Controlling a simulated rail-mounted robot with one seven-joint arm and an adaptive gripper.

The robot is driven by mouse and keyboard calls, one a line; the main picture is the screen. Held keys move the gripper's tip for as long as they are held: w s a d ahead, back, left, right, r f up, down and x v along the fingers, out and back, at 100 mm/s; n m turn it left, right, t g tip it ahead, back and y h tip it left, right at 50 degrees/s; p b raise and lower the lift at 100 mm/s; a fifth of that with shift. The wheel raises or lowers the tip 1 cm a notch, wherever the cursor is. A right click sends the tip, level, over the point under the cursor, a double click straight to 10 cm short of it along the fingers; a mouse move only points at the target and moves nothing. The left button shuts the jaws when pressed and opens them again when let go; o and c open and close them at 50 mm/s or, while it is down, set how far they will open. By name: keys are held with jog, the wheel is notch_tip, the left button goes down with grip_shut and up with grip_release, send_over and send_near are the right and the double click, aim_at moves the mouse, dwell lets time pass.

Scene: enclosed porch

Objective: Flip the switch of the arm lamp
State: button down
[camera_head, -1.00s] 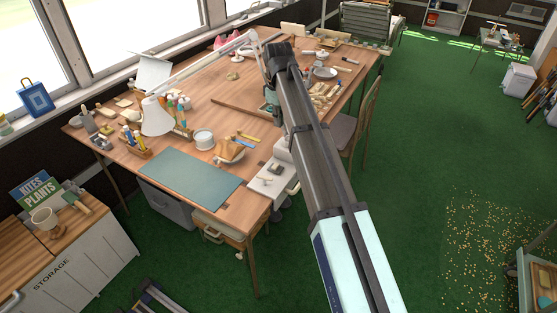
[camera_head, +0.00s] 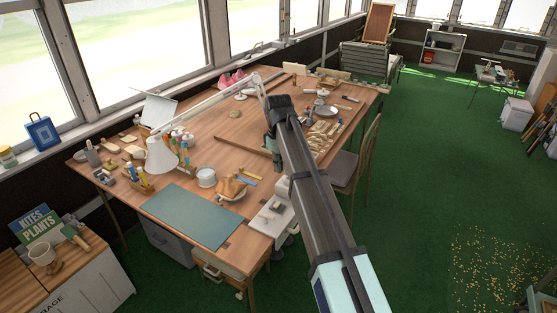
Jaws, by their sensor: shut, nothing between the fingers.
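The arm lamp has a white cone-shaped shade (camera_head: 161,156) over the left part of the wooden worktable. Its thin pale arm (camera_head: 215,98) slopes up from the shade to a bend near the middle of the table, then turns down behind my arm. Its base and its switch cannot be made out. My own arm crosses the view from the lower right to the table's middle, where it bends down at a dark joint.
Open green floor (camera_head: 418,185) lies to the right. Windows line the back.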

aim_at(279, 203)
notch_tip(279, 203, down, 14)
jog(key=shift+f+p, duration=0.2)
jog(key=shift+p, duration=0.85)
jog(key=shift+f, duration=0.35)
jog(key=shift+f, duration=0.1)
